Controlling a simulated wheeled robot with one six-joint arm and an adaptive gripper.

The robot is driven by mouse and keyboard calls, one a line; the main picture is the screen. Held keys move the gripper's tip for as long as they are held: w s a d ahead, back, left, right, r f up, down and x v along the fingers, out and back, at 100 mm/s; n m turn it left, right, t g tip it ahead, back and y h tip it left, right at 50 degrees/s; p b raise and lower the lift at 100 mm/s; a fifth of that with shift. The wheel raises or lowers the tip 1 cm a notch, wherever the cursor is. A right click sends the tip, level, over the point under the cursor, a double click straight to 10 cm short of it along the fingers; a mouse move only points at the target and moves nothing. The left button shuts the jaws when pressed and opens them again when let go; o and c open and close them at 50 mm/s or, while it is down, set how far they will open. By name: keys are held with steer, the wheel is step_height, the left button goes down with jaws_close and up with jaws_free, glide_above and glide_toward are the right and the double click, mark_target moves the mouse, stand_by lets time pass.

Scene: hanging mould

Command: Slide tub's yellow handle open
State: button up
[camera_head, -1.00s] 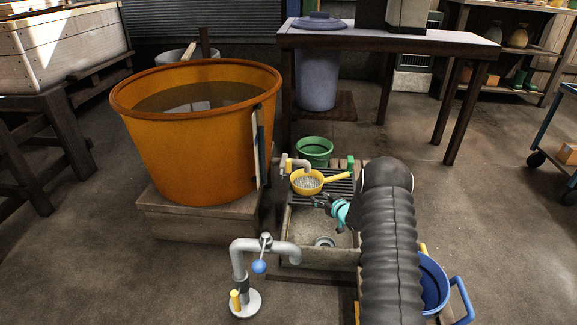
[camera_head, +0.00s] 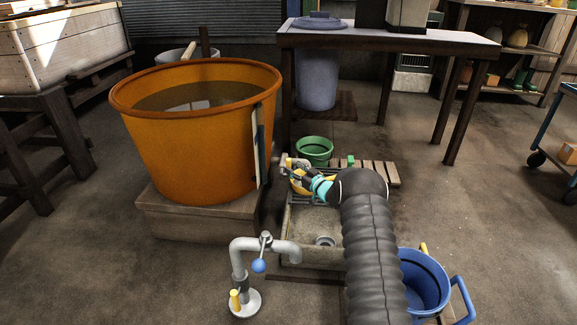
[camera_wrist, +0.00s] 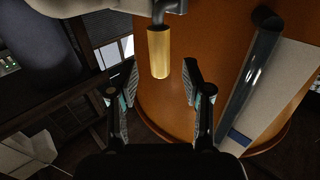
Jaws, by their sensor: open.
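The orange tub (camera_head: 195,150) stands on a low wooden block at the left in the head view. Its orange wall (camera_wrist: 170,105) fills the middle of the wrist view. The yellow handle (camera_wrist: 158,52) hangs from a dark bent rod in the wrist view, ahead of my fingers and near the middle of the gap. My gripper (camera_wrist: 157,80) is open, with one finger on each side of the gap and nothing held.
A stone sink (camera_head: 300,245) lies below my arm. A green bucket (camera_head: 314,150) stands behind it. A grey standpipe with a blue ball lever (camera_head: 259,266) stands in front. A blue bucket (camera_head: 428,285) is at the lower right.

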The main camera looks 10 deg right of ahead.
mark_target(290, 165)
steer(key=shift+x, duration=2.25)
steer(key=shift+c, duration=0.2)
jaws_close()
